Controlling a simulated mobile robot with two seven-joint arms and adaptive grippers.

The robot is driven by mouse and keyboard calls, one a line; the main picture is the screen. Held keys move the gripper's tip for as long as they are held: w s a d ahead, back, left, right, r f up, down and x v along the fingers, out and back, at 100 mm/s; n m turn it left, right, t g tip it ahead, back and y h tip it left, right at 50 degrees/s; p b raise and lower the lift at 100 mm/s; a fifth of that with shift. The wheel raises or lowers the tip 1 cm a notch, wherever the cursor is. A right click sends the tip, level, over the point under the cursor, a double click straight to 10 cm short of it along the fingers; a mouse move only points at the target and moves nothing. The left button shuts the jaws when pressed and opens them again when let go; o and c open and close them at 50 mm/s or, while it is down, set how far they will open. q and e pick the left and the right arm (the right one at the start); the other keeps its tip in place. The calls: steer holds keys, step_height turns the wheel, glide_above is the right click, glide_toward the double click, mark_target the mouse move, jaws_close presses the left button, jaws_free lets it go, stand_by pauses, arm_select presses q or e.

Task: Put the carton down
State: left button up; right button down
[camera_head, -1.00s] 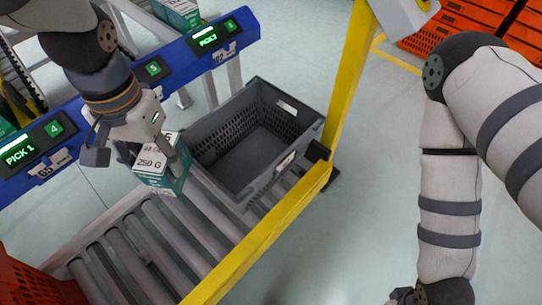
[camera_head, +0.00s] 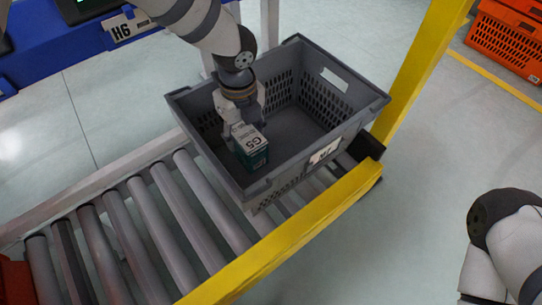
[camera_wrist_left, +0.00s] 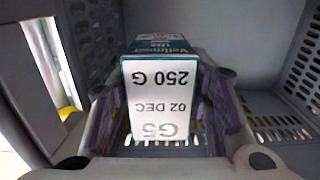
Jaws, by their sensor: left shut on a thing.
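The carton (camera_head: 252,150) is a small teal box with a white top marked G5. My left gripper (camera_head: 243,126) is shut on it and holds it inside the grey tote, near the tote's left front corner. In the left wrist view the carton (camera_wrist_left: 160,95) sits between the two fingers (camera_wrist_left: 165,110), with its white face reading 250 G and 02 DEC towards the camera. The grey tote (camera_head: 345,118) is otherwise empty as far as I can see. Whether the carton touches the tote floor I cannot tell. My right gripper is out of view.
The tote stands on a roller conveyor (camera_head: 150,218) with a yellow rail (camera_head: 300,225) along its front and a yellow post (camera_head: 425,60) at right. Orange totes (camera_head: 508,38) stand at the far right. A blue rack beam (camera_head: 45,48) is at upper left.

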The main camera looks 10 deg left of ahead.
arm_select(q)
step_height(320, 180, down, 8)
steer(key=shift+f+b, duration=0.25)
steer(key=shift+b, duration=0.65)
steer(key=shift+f, duration=0.1)
steer(key=shift+f, duration=0.3)
steer(key=o, duration=1.3)
steer(key=shift+o, duration=0.2)
steer(key=shift+r, duration=0.1)
steer(key=r+p, duration=0.1)
steer(key=r, duration=0.3)
steer(key=r+p, duration=0.1)
steer(key=r, duration=0.3)
steer(key=r+p, duration=0.1)
steer(key=r, duration=0.3)
steer(key=shift+s+d+r, duration=0.25)
steer(key=shift+r, duration=0.1)
